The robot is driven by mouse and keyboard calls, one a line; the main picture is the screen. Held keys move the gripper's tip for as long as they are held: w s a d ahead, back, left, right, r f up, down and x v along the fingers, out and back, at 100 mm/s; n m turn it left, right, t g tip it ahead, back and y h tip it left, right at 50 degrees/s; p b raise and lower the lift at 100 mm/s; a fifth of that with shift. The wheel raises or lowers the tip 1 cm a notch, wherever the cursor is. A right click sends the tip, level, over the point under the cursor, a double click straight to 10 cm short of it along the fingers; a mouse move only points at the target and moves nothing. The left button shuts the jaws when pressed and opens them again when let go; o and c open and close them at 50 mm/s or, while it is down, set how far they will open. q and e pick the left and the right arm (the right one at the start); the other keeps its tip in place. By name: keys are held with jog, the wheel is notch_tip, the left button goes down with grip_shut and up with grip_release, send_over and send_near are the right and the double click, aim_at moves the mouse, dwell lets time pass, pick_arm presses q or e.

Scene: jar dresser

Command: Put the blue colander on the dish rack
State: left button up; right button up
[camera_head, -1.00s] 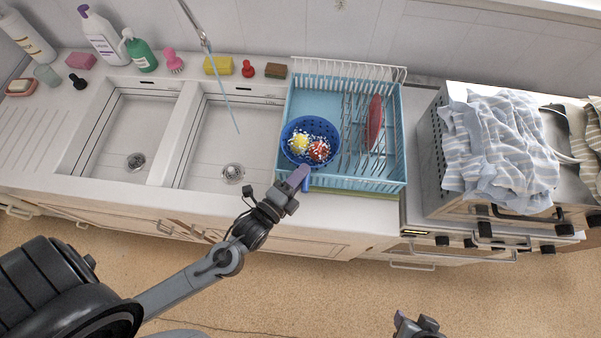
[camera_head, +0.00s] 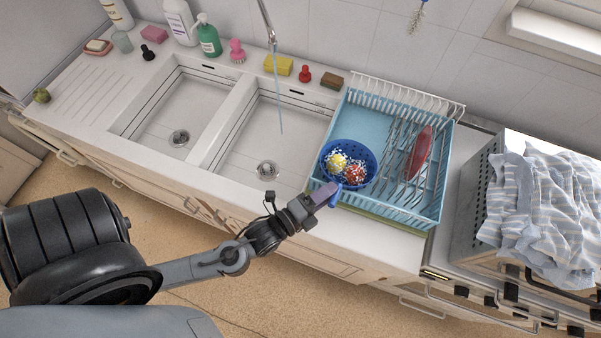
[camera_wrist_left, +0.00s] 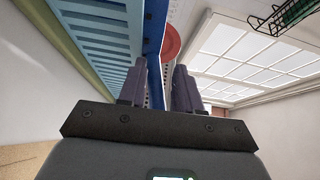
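The blue colander (camera_head: 327,160) is a round perforated bowl holding a yellow ball and a red ball with white specks. It is over the front left part of the light blue dish rack (camera_head: 365,118); whether it rests on the rack floor I cannot tell. My left gripper (camera_head: 331,192) is at its near side, at the rack's front edge. In the left wrist view, the gripper's fingers (camera_wrist_left: 158,88) stand on either side of a dark blue part of the colander (camera_wrist_left: 154,45), apparently its handle, and seem shut on it. My right gripper is out of view.
A red oval item (camera_head: 419,152) stands among the rack's wire slots. Two sinks with a faucet (camera_head: 268,30) lie left of the rack. Bottles and sponges line the back. A striped cloth (camera_head: 545,205) covers a metal box at right.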

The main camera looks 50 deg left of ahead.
pick_arm(q)
jog(key=s, duration=0.9)
jog(key=w+f+n+g, duration=0.1)
jog(key=n+g, duration=0.1)
jog(key=f+n+g, duration=0.1)
jog(key=n+g, duration=0.1)
jog(key=n, duration=0.1)
jog(key=w+f+n+g, duration=0.1)
jog(key=f+n+g, duration=0.1)
jog(key=n, duration=0.1)
jog(key=shift+w+a+g, duration=0.3)
jog(key=n+g, duration=0.1)
jog(key=s+n+g, duration=0.1)
jog(key=n+g, duration=0.1)
jog(key=shift+s+a+f+n, duration=0.25)
jog(key=shift+s+f+n, duration=0.05)
jog(key=shift+f+n, duration=0.1)
jog(key=s+n+g, duration=0.1)
jog(key=s+a+n+g, duration=0.1)
jog(key=s+n+g, duration=0.1)
jog(key=s+n+g+y, duration=0.1)
jog(key=shift+s+a+r+n, duration=0.15)
jog(key=shift+a+r+n, duration=0.05)
jog(key=shift+a+n, duration=0.2)
jog(key=shift+r, duration=0.1)
